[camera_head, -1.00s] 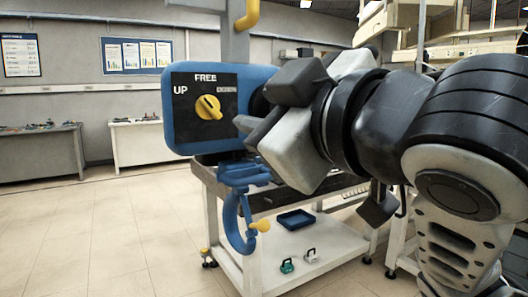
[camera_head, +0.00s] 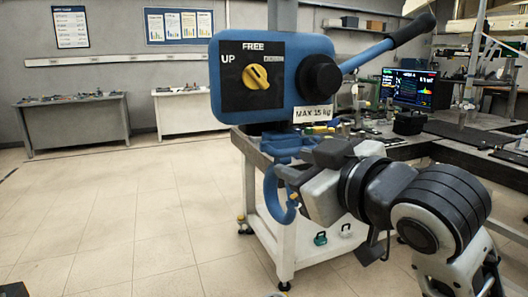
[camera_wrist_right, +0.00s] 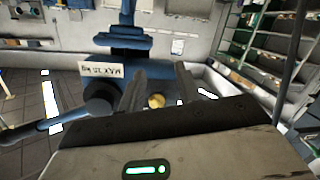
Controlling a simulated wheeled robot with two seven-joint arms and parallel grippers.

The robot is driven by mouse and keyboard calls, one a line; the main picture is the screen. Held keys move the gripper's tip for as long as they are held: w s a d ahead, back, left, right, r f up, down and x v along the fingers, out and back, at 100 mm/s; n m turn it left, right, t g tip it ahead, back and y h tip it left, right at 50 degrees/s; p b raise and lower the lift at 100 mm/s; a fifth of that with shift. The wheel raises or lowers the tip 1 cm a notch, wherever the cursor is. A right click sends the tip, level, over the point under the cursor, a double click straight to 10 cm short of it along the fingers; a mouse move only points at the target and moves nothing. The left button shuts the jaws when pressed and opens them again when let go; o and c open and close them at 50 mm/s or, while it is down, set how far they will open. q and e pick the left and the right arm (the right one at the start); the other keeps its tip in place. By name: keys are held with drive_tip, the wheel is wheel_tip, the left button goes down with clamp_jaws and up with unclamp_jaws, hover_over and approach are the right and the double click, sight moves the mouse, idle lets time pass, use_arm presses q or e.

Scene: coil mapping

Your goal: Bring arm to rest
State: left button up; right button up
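My right arm reaches in from the lower right of the head view, and its gripper (camera_head: 292,178) is below the blue hoist body (camera_head: 222,75), in front of the table edge. In the right wrist view the two dark fingers (camera_wrist_right: 160,92) stand apart with nothing held between them; a yellow knob shows in the gap behind. The hoist's yellow dial (camera_head: 256,77) sits on a black panel marked UP and FREE, with a third label too small to read. A blue hook (camera_head: 270,190) hangs under the hoist, close to the gripper. My left gripper does not show.
A blue lever (camera_head: 368,55) with a black grip sticks out right of the hoist. A workbench (camera_head: 415,145) with a monitor (camera_head: 407,87) and small parts stands behind my right arm. The floor (camera_head: 120,215) at left is clear.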

wheel_tip(320, 180, down, 14)
drive_tip(key=d+m+g+p, duration=0.1)
drive_tip(key=d+m+p, duration=0.1)
drive_tip(key=m, duration=0.1)
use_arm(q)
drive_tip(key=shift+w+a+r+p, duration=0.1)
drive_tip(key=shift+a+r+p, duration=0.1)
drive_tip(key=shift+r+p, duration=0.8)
use_arm(e)
drive_tip(key=s+d+f+m+g+h, duration=0.1)
drive_tip(key=s+d+f+m+h, duration=0.1)
drive_tip(key=s+f, duration=0.6)
drive_tip(key=s+d+f+m+g+h, duration=0.1)
drive_tip(key=s+d+f, duration=0.3)
drive_tip(key=s+f, duration=0.5)
wheel_tip(320, 180, down, 7)
drive_tip(key=shift+m+g+h, duration=0.3)
drive_tip(key=shift+m+h, duration=0.2)
drive_tip(key=shift+m, duration=0.2)
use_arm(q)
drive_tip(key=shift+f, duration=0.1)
